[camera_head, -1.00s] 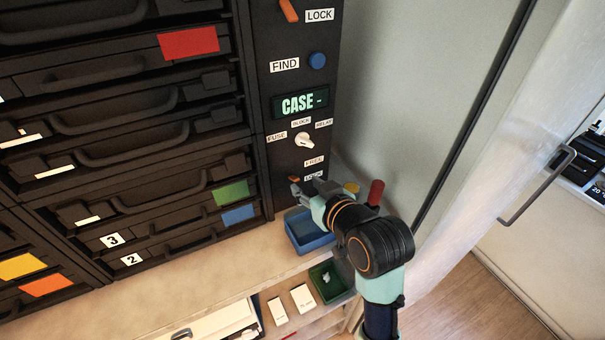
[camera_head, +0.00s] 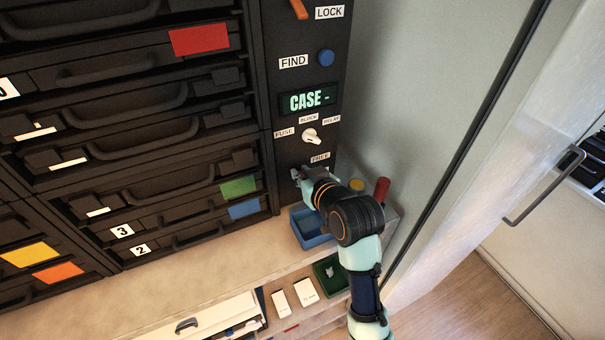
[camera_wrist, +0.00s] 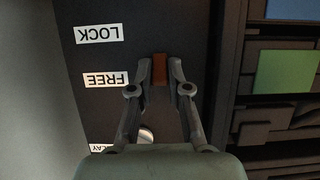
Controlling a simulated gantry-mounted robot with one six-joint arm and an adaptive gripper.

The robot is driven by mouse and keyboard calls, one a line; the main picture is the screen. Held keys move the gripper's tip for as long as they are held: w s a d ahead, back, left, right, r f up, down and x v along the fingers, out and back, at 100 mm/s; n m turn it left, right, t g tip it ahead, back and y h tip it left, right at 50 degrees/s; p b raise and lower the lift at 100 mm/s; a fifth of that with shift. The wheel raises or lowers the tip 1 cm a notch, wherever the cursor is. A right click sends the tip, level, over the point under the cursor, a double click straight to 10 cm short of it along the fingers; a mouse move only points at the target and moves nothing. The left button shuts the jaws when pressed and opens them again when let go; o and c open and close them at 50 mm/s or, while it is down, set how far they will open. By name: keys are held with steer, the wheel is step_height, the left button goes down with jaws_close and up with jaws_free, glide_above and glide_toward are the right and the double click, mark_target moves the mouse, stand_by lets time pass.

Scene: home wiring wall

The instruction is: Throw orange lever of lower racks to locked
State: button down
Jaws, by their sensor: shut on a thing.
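The lower orange lever (camera_wrist: 160,70) stands on the dark control panel (camera_wrist: 190,25) in the wrist view. My gripper (camera_wrist: 160,72) is shut on it, one fingertip on each side. The lever is about level with the FREE label (camera_wrist: 106,80); the LOCK label (camera_wrist: 100,34) lies farther up in this upside-down view. In the head view, my gripper (camera_head: 302,174) is at the panel's lower part, below the FREE label (camera_head: 320,157). It hides the lower lever there and mostly covers the lower LOCK label.
Above are a white selector knob (camera_head: 310,136), a CASE display (camera_head: 310,101), a blue button (camera_head: 326,57) and an upper orange lever (camera_head: 299,9). A blue bin (camera_head: 308,238) and a red cylinder (camera_head: 381,190) are close to my arm. Drawer racks (camera_head: 150,160) stand left.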

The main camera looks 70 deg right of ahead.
steer(key=f+b, duration=0.1)
steer(key=b, duration=0.1)
steer(key=shift+f+t+h+b, duration=0.15)
steer(key=shift+t+h+b, duration=0.15)
steer(key=t+b, duration=0.1)
steer(key=b, duration=0.1)
steer(key=h+b, duration=0.1)
steer(key=shift+s+a+r+t+b, duration=0.15)
steer(key=shift+r+t+b, duration=0.05)
steer(key=shift+t+b, duration=0.2)
steer(key=c, duration=1.1)
jaws_free()
